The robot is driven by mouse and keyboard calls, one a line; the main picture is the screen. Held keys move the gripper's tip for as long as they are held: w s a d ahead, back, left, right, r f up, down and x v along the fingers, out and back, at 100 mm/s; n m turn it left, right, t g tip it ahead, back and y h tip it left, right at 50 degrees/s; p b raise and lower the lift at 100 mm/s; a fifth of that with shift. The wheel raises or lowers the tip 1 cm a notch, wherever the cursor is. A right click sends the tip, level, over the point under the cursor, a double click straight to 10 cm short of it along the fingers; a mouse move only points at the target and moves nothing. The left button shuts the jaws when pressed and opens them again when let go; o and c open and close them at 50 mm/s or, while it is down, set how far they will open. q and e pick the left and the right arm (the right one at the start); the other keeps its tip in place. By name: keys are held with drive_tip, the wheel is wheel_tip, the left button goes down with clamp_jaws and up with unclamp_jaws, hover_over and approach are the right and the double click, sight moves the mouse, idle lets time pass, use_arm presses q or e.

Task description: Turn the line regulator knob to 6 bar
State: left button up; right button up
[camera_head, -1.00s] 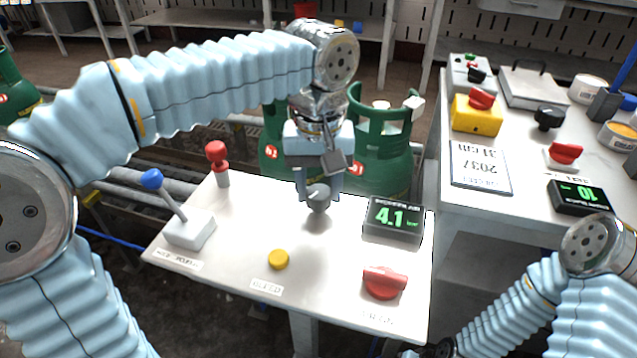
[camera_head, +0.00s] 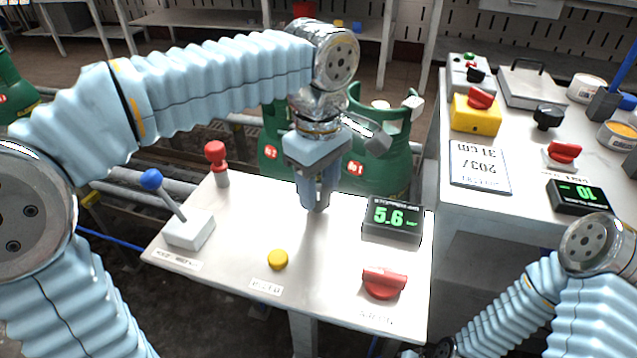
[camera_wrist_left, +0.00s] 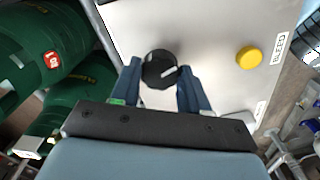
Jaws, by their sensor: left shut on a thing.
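The regulator knob is a dark round knob with a light pointer line; it shows in the left wrist view (camera_wrist_left: 159,69) between my fingers. In the head view my gripper hides it. My left gripper (camera_head: 316,206) points down over the back of the white panel table and is shut on the knob. It also shows in the left wrist view (camera_wrist_left: 160,85), one finger on each side of the knob. The pressure display (camera_head: 394,217) to its right reads 5.6 in green.
On the same table (camera_head: 236,240) are a blue-tipped lever (camera_head: 165,195), a red knob on a post (camera_head: 217,160), a yellow button (camera_head: 278,259) and a red handle (camera_head: 384,282). Green gas cylinders (camera_head: 375,165) stand behind. A second table with instruments is at right.

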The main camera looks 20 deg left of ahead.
sight(319, 191)
use_arm(q)
drive_tip(key=shift+n, duration=0.4)
drive_tip(key=o, duration=1.1)
drive_tip(key=shift+c, duration=0.2)
wheel_tip(319, 191, up, 14)
drive_tip(key=shift+f, duration=0.15)
